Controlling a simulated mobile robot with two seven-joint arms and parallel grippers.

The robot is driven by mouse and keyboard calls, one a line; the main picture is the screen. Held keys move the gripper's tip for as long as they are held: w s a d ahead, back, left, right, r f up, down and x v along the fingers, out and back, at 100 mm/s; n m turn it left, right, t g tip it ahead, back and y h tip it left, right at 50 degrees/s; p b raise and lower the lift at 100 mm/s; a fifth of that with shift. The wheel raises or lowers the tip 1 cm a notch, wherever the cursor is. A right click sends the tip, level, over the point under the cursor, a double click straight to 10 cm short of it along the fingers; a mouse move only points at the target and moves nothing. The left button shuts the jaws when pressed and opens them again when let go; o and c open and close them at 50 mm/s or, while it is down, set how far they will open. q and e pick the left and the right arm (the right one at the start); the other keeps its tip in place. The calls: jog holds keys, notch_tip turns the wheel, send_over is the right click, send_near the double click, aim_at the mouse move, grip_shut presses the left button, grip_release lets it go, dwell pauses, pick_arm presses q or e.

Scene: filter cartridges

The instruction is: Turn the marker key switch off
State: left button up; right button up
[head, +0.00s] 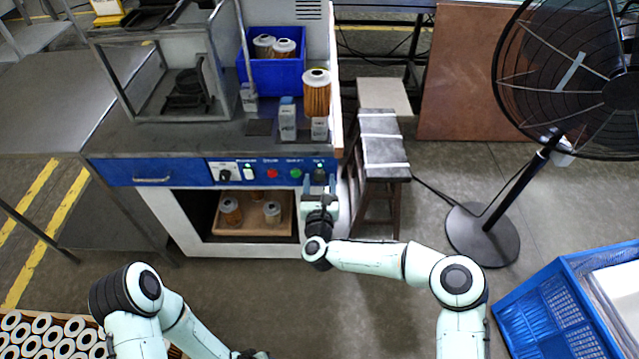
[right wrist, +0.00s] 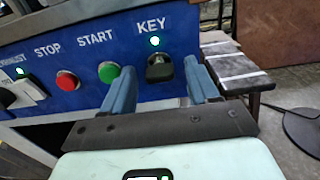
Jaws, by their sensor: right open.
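The key switch (right wrist: 159,68) is a black knob under the white word KEY on the blue panel; a small green light (right wrist: 154,41) glows above it. In the head view the key switch (head: 319,175) sits at the panel's right end. My right gripper (right wrist: 160,82) is open, with one blue finger on each side of the knob in the wrist view. Gaps show between knob and fingers; whether the tips reach it in depth is unclear. In the head view my right gripper (head: 319,190) is at the panel front.
A green START button (right wrist: 109,72) and a red STOP button (right wrist: 67,80) lie left of the key. A stool (head: 382,150) stands right of the bench. Filter cartridges stand on the bench and in a blue bin (head: 277,75). A fan (head: 483,235) stands at right.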

jog(key=shift+c, duration=0.3)
jog(key=c, duration=1)
pick_arm(q)
jog(key=shift+w+f, duration=0.1)
pick_arm(e)
jog(key=shift+n, duration=0.4)
jog(key=n+b, duration=0.1)
jog(key=n, duration=0.2)
jog(key=shift+n, duration=0.4)
jog(key=n, duration=0.4)
jog(key=n+b, duration=0.1)
jog(key=n, duration=0.4)
pick_arm(q)
jog(key=shift+t+y, duration=0.4)
jog(key=shift+t, duration=0.1)
jog(key=w, duration=0.1)
jog(key=w+a+f, duration=0.1)
jog(key=w+f, duration=0.1)
jog(key=shift+a, duration=0.3)
pick_arm(e)
jog(key=n, duration=0.4)
pick_arm(q)
jog(key=shift+w, duration=0.1)
pick_arm(e)
jog(key=shift+n, duration=0.3)
